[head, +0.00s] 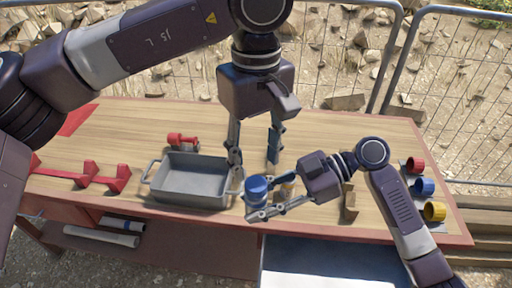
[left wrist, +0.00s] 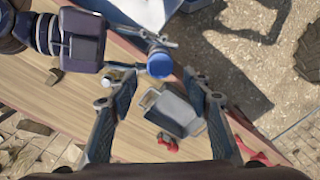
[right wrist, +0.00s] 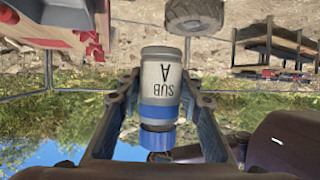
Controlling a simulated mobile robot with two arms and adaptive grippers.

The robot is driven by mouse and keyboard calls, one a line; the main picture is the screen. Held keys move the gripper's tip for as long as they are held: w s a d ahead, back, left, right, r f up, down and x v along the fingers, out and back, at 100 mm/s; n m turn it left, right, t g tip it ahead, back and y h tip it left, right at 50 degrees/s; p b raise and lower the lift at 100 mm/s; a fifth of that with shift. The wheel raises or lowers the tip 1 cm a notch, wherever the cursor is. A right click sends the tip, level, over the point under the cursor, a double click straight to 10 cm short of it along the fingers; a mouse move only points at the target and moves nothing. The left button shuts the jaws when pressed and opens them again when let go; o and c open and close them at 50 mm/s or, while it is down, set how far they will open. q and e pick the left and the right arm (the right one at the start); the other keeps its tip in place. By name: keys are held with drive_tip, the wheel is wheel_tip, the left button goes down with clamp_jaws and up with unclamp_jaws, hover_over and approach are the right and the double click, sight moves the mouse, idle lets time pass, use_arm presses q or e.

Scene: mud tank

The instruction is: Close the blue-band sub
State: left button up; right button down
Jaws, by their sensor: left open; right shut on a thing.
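The blue-band sub (right wrist: 160,80) is a grey cylinder marked SUB A, with a blue band and a blue cap-like end (right wrist: 158,138) beyond it. My right gripper (head: 254,204) is shut on it. In the head view its blue top (head: 257,187) faces up, just right of the grey tray; it also shows in the left wrist view (left wrist: 160,64). Whether the blue end is fully seated I cannot tell. My left gripper (head: 254,160) is open and empty, pointing down above and behind the sub. The left wrist view shows its fingers (left wrist: 160,100) wide apart.
A grey tray (head: 191,200) stands on the wooden table, with a red fitting (head: 183,141) behind it. Red brackets (head: 105,178) lie at left. Red (head: 415,165), blue (head: 423,187) and yellow (head: 434,211) rings stand at right. A tan block (head: 349,205) is near the right arm.

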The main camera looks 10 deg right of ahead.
use_arm(q)
drive_tip(key=n, duration=0.3)
drive_tip(key=shift+r+n, duration=0.15)
drive_tip(key=shift+n, duration=0.15)
drive_tip(key=n, duration=0.5)
drive_tip(key=shift+r, duration=0.1)
drive_tip(key=n, duration=0.7)
drive_tip(key=shift+r, duration=0.2)
drive_tip(key=n, duration=0.3)
drive_tip(key=shift+r+n, duration=0.1)
drive_tip(key=shift+n, duration=0.2)
drive_tip(key=n, duration=0.5)
drive_tip(key=shift+r, duration=0.15)
drive_tip(key=n, duration=0.5)
drive_tip(key=shift+r, duration=0.15)
drive_tip(key=n, duration=0.3)
drive_tip(key=shift+r, duration=0.1)
